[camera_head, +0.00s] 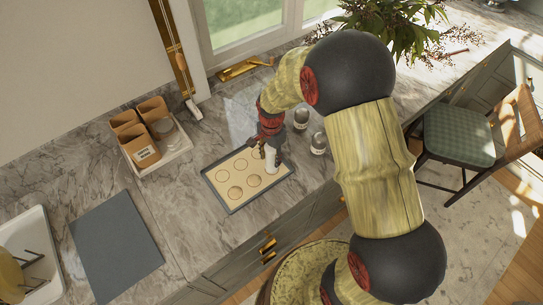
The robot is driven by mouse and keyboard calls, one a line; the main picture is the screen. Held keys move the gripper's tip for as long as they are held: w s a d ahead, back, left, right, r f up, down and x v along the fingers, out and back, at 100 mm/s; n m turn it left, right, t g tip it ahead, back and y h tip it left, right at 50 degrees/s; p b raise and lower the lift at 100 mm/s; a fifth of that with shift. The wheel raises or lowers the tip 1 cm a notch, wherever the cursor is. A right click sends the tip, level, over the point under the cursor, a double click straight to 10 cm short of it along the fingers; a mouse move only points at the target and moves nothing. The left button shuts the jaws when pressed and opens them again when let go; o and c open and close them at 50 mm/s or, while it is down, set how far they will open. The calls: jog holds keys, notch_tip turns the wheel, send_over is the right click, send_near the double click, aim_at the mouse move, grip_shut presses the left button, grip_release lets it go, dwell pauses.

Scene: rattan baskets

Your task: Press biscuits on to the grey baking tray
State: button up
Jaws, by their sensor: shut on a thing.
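The grey baking tray (229,208) lies on the marble counter near its front edge, with a pale sheet in it. Several round outlines (253,181) show on the sheet; a few look filled like biscuits, but they are too small to be sure. My gripper (268,152) is over the back right part of the tray, shut on a slim white and dark upright tool (271,161), probably the biscuit press. Its lower end is at or just above the sheet; I cannot tell if it touches. My gripper and the tool hide part of the tray.
Two small jars (318,144) stand right of the tray, close to my arm. A white tray (176,152) with brown containers (140,146) is at the back left. A dark grey board (115,248) lies at the left. A leafy plant (405,22) is behind my arm.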

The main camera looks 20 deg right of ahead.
jog(key=shift+f+b, duration=0.35)
jog(key=shift+f, duration=0.25)
dwell(1.5)
jog(key=shift+r+p, duration=2.3)
jog(key=shift+r, duration=1.3)
jog(key=shift+f, duration=0.15)
